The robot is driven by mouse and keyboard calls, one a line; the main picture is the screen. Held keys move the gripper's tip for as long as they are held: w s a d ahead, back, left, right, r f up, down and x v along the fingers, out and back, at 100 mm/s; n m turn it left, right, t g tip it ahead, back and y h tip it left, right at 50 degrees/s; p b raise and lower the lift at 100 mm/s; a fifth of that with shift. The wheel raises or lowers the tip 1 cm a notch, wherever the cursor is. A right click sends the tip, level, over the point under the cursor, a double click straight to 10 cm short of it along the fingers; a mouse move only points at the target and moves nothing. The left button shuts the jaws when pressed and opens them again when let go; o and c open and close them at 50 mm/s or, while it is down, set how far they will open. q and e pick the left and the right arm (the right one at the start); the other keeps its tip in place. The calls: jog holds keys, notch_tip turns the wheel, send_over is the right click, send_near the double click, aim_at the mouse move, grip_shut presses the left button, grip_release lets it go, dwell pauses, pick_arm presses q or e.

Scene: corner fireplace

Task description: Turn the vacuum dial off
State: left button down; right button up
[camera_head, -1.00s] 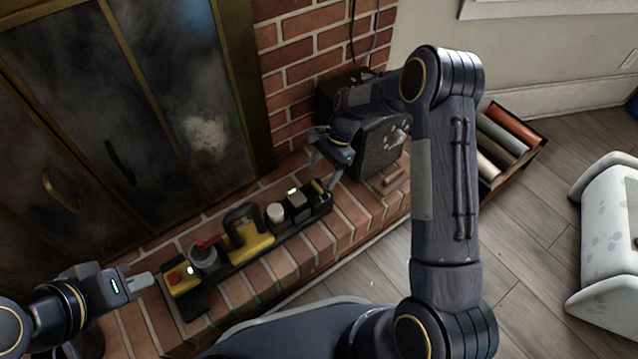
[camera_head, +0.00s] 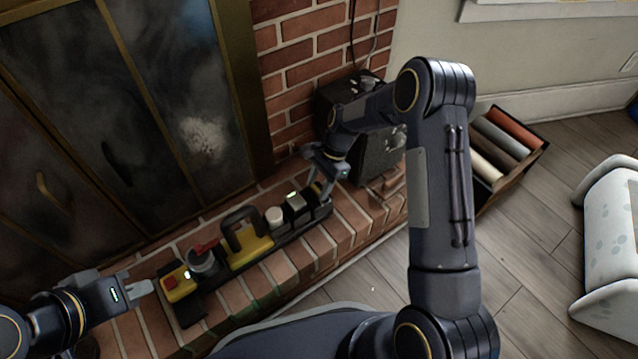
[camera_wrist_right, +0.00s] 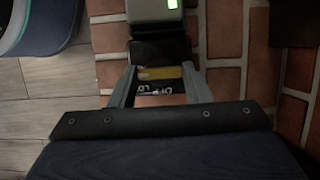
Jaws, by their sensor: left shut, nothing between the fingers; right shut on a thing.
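A long black strip of devices (camera_head: 222,277) lies on the brick hearth. At its right end is a small black and yellow part, which I take to be the vacuum dial; in the right wrist view its yellow band (camera_wrist_right: 157,73) shows between the fingers, with white lettering below it, too small to read surely. My right gripper (camera_head: 319,188) is at that end, fingers on both sides of the part, shut on it; it also shows in the right wrist view (camera_wrist_right: 159,76). The dial's setting cannot be read. My left gripper (camera_head: 142,288) is shut and empty, left of the strip.
On the strip are a yellow box with a red button (camera_head: 178,281), a red-handled valve (camera_head: 202,262), a yellow block with black handle (camera_head: 246,240), a white knob (camera_head: 274,217) and a green-lit box (camera_head: 296,203). A black speaker-like box (camera_head: 378,150) stands behind.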

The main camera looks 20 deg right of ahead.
jog(key=shift+w+r+n+g+h+p, duration=0.15)
jog(key=shift+n+g+h+p, duration=0.25)
jog(key=shift+n+p, duration=0.9)
jog(key=n+g, duration=0.1)
jog(key=n, duration=0.3)
jog(key=shift+a+h+p, duration=0.15)
jog(key=shift+h+p, duration=0.2)
jog(key=shift+h, duration=0.05)
jog(key=n+h, duration=0.1)
jog(key=n, duration=0.1)
jog(key=n+g+h, duration=0.1)
jog(key=n, duration=0.2)
jog(key=shift+w+a+p, duration=0.1)
jog(key=shift+a+p, duration=0.1)
jog(key=shift+p, duration=0.15)
jog(key=n+h, duration=0.1)
jog(key=n, duration=0.2)
jog(key=n+h, duration=0.1)
jog(key=n, duration=0.2)
jog(key=shift+a, duration=0.15)
jog(key=shift+n, duration=0.3)
jog(key=o, duration=1)
